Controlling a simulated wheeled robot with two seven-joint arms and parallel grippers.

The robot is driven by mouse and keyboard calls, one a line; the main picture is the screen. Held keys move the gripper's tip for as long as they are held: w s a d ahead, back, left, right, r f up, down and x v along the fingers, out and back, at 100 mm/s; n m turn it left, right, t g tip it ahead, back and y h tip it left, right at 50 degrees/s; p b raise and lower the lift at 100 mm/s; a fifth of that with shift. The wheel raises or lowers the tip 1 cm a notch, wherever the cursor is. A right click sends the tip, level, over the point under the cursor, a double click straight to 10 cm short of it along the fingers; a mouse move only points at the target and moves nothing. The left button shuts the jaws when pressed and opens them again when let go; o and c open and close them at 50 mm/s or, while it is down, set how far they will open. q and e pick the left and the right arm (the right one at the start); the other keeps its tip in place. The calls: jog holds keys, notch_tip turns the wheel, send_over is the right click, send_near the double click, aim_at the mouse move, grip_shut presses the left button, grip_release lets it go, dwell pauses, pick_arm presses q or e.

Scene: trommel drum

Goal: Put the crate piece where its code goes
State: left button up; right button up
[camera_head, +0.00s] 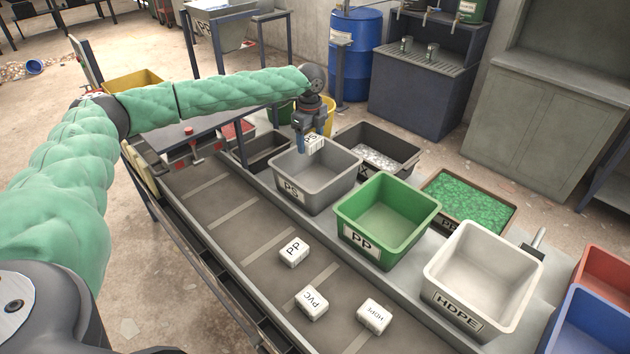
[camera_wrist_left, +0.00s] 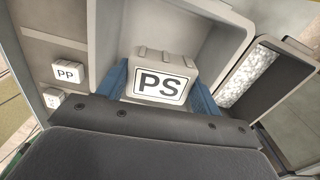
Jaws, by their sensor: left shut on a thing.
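My left gripper (camera_head: 308,145) is shut on a white crate piece (camera_head: 315,143) and holds it above the grey PS bin (camera_head: 316,187). In the left wrist view the piece (camera_wrist_left: 161,80) reads PS and sits between two blue fingers (camera_wrist_left: 160,88). The inside of the grey bin (camera_wrist_left: 208,28) shows behind it. The green PP bin (camera_head: 386,215) and the white HDPE bin (camera_head: 482,275) stand to the right. My right gripper is not in view.
White pieces marked PP (camera_head: 294,252), PVC (camera_head: 312,303) and HDPE (camera_head: 374,316) lie on the belt (camera_head: 240,238). A dark bin with pale bits (camera_head: 383,147) and a tray of green granules (camera_head: 468,201) stand behind the bins. Blue (camera_head: 590,325) and red (camera_head: 606,272) bins are at right.

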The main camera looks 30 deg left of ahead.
pick_arm(q)
jog(key=shift+f, duration=0.1)
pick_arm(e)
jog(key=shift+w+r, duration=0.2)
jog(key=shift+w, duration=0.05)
pick_arm(q)
jog(key=o, duration=1.1)
jog(key=shift+c, duration=0.2)
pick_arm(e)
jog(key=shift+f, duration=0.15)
pick_arm(q)
jog(key=shift+r+b, duration=0.35)
jog(key=shift+r, duration=0.1)
notch_tip(320, 180, up, 5)
jog(key=shift+r+b, duration=0.2)
jog(key=shift+b, duration=0.8)
jog(key=shift+r, duration=0.75)
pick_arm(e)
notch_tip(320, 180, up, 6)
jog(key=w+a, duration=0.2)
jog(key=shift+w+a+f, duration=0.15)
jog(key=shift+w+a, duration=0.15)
